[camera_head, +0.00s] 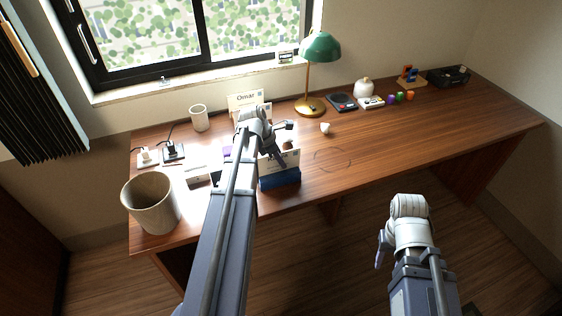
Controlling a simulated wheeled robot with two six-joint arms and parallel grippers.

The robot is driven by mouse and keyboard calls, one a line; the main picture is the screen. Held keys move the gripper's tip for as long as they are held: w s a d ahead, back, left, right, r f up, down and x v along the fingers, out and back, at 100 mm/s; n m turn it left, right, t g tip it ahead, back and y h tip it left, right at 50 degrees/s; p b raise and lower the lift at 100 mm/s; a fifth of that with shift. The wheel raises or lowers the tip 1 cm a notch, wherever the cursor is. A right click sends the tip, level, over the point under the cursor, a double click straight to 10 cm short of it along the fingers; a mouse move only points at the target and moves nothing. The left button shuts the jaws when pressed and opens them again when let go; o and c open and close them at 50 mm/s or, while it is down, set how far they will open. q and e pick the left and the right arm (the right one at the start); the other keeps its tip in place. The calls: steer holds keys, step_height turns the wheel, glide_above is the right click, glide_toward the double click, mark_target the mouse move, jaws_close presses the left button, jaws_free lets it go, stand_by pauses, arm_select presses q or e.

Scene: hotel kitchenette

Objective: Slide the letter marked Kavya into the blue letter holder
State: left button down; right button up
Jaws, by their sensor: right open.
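The blue letter holder (280,182) stands near the front edge of the desk. A white letter (292,160) rises upright at the holder, with a brown spot near its top. I cannot read a name on it. My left gripper (279,156) is right at this letter, overlapping its left part from this view. Whether its fingers are shut on the letter cannot be told. Another white card (245,99) marked Omar stands further back, partly hidden by my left arm. My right gripper (380,250) is open and empty, in front of the desk and off to the right.
A green lamp (320,47), a small white object (325,128) and a black scale-like device (342,102) stand behind. The desk's right half (430,125) is mostly clear.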

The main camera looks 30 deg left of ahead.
arm_select(q)
steer(key=c, duration=1)
jaws_free()
steer(key=shift+r, duration=0.1)
steer(key=p+v, duration=0.6)
steer(key=shift+r, duration=0.3)
steer(key=shift+s+a+r+p, duration=0.3)
steer(key=shift+r+p, duration=0.15)
steer(key=shift+p, duration=0.15)
